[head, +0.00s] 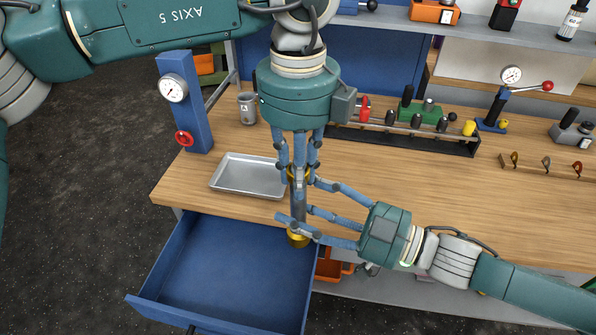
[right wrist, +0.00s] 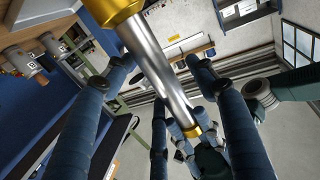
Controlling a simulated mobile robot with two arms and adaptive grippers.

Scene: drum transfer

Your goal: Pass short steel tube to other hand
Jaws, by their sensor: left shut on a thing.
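The short steel tube (head: 298,208) stands upright in the air just off the table's front edge, with yellow-gold ends. My left gripper (head: 299,183) comes down from above, its fingers shut around the tube's upper end. My right gripper (head: 300,207) reaches in from the right, its spread fingers on either side of the tube's lower part. In the right wrist view the tube (right wrist: 160,75) runs between my right fingers, with gaps beside it, so that gripper looks open. My left fingers show there at the tube's far end.
A grey metal tray (head: 250,176) lies on the wooden table (head: 400,180) behind the tube. An open blue drawer (head: 225,270) is below left. A blue gauge post (head: 186,105) stands at left. A rack of tools (head: 405,138) stands further back.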

